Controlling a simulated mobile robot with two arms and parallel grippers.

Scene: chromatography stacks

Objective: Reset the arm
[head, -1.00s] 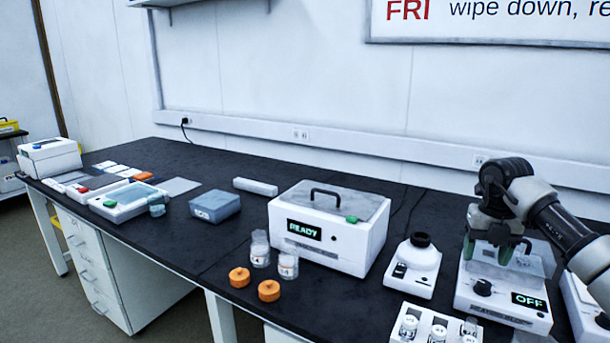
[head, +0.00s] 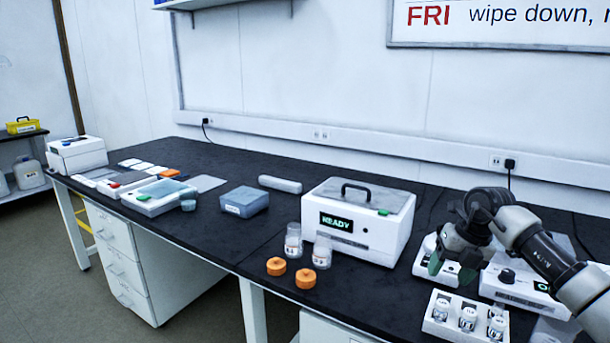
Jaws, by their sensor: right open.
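My right gripper (head: 452,266) hangs over the right part of the black bench in the head view, its arm coming in from the right edge. Its green-tipped fingers point down and are open, with nothing seen between them. It is in front of a small white device (head: 424,262) and hides much of it. A white heating unit (head: 520,290) with a black knob stands to its right, its display partly covered by my arm. My left gripper is not in view.
A white tray (head: 437,328) with several vials sits below the gripper. The white READY box (head: 385,245) stands left, with two clear jars (head: 293,241) and two orange caps (head: 305,279) before it. A blue-grey box (head: 244,201) is farther left.

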